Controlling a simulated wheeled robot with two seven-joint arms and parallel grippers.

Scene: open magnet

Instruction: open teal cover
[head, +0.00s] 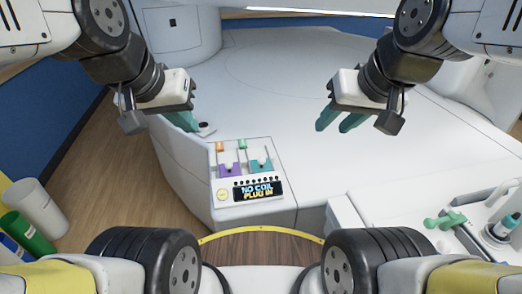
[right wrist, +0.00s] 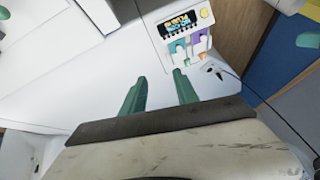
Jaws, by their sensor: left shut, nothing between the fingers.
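The teal cover (head: 261,166) sits on the right side of a white panel on the big white machine; it also shows in the right wrist view (right wrist: 178,47). A purple cover (head: 229,170) sits beside it on the left. My left gripper (head: 190,125) is shut and empty, up and left of the panel, apart from both covers. My right gripper (head: 338,122) is open and empty, up and right of the panel; its two teal fingers stand apart in the right wrist view (right wrist: 160,84). Nothing hides the teal cover.
Below the covers is a display (head: 258,190) reading "NO COIL PLUG IN", with a round yellow button (head: 223,194) to its left. A small dark-centred fitting (head: 204,128) lies near my left gripper. The white machine top (head: 290,90) is clear.

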